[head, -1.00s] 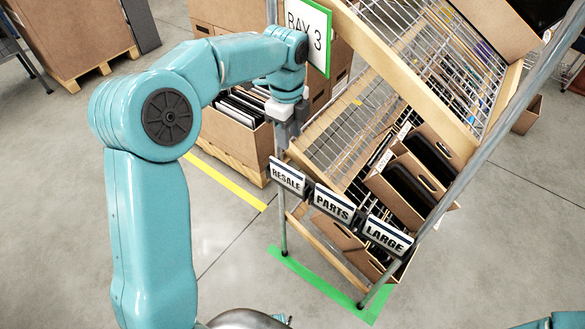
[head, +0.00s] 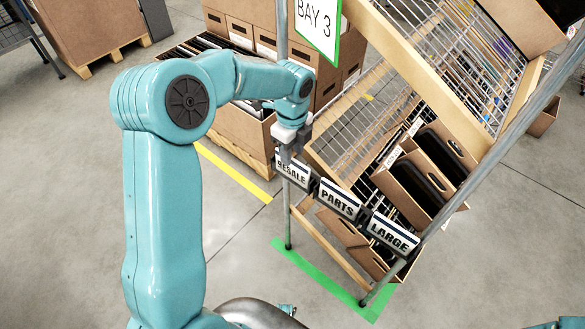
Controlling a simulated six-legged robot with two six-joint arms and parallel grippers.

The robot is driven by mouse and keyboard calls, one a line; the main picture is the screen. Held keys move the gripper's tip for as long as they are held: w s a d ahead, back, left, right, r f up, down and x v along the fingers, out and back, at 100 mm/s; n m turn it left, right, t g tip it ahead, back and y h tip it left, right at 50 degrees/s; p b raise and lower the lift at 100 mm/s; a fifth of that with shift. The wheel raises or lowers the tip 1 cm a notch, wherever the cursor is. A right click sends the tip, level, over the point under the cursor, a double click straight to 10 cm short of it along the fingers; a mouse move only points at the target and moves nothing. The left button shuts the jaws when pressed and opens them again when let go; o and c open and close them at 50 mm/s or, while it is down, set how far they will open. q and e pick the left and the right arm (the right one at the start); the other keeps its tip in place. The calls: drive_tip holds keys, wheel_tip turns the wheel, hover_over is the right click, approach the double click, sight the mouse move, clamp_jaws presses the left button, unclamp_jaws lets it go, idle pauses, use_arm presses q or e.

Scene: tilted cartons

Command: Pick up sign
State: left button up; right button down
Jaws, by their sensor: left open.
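My right gripper is not in view.
The metal rack (head: 286,220) holds tilted wire shelves and open cartons (head: 408,188) with dark items. A BAY 3 board (head: 317,28) hangs above my left wrist. Stacked cartons (head: 240,130) stand behind. Green tape (head: 320,275) marks the floor, which is clear in front.

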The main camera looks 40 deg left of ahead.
sight(292, 169)
use_arm(q)
wheel_tip(292, 169, down, 4)
drive_tip(key=shift+r, duration=0.25)
clamp_jaws()
